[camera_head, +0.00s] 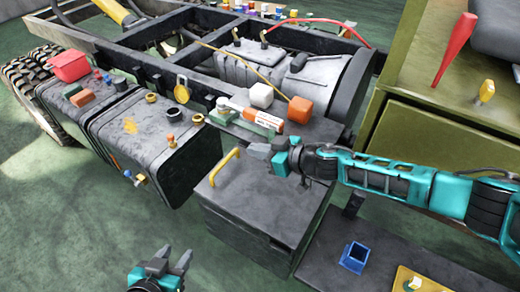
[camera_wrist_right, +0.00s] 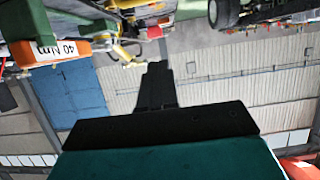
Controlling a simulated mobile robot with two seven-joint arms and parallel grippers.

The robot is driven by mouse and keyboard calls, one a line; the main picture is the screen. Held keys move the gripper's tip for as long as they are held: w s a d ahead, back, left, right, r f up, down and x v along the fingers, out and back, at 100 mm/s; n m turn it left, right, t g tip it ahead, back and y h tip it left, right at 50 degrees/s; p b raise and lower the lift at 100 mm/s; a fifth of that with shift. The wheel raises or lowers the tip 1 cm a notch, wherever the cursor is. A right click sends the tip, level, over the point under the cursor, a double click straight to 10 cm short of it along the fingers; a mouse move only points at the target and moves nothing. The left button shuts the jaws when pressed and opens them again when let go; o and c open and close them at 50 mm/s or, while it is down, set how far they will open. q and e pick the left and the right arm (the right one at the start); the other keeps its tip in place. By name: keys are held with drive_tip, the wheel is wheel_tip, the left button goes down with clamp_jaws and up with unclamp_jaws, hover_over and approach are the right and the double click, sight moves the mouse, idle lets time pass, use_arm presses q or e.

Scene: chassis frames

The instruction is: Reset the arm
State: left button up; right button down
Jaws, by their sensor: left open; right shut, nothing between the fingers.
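My right arm (camera_head: 400,178), teal and black, reaches in from the right side of the head view. Its gripper (camera_head: 262,152) is shut and empty, above the dark grey box (camera_head: 265,205) and just right of its yellow handle (camera_head: 224,167). In the right wrist view the black fingers (camera_wrist_right: 155,88) are together with nothing between them. My left gripper (camera_head: 175,261) shows at the bottom edge of the head view, open and empty over the green floor. Most of the left arm is out of view.
An orange-and-white tool (camera_head: 263,120), a white block (camera_head: 261,96) and an orange block (camera_head: 300,109) lie close behind the right gripper. A dark tank (camera_head: 165,150) carries small parts. A blue open container (camera_head: 354,257) stands on a low platform. Green floor is clear around the left gripper.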

drive_tip(key=shift+s+d+r, duration=0.15)
drive_tip(key=shift+s+d, duration=0.05)
drive_tip(key=shift+s, duration=0.05)
drive_tip(key=s+a+m+t, duration=0.3)
drive_tip(key=s+a, duration=0.2)
drive_tip(key=s, duration=0.4)
drive_tip(key=s+d+f+m+h, duration=0.1)
drive_tip(key=s+d+f+h, duration=0.2)
drive_tip(key=d, duration=0.4)
drive_tip(key=s+d+f+m+h, duration=0.2)
drive_tip(key=s+d+h, duration=0.1)
drive_tip(key=s+d, duration=0.3)
drive_tip(key=s+d+f+m+h, duration=0.2)
drive_tip(key=s+d+f+h, duration=0.1)
drive_tip(key=s+d, duration=0.2)
drive_tip(key=d, duration=0.2)
drive_tip(key=shift+d+f+h, duration=0.3)
drive_tip(key=shift+d+f, duration=0.05)
drive_tip(key=shift+d, duration=0.05)
drive_tip(key=shift+s+d+m, duration=0.1)
drive_tip(key=shift+m, duration=0.2)
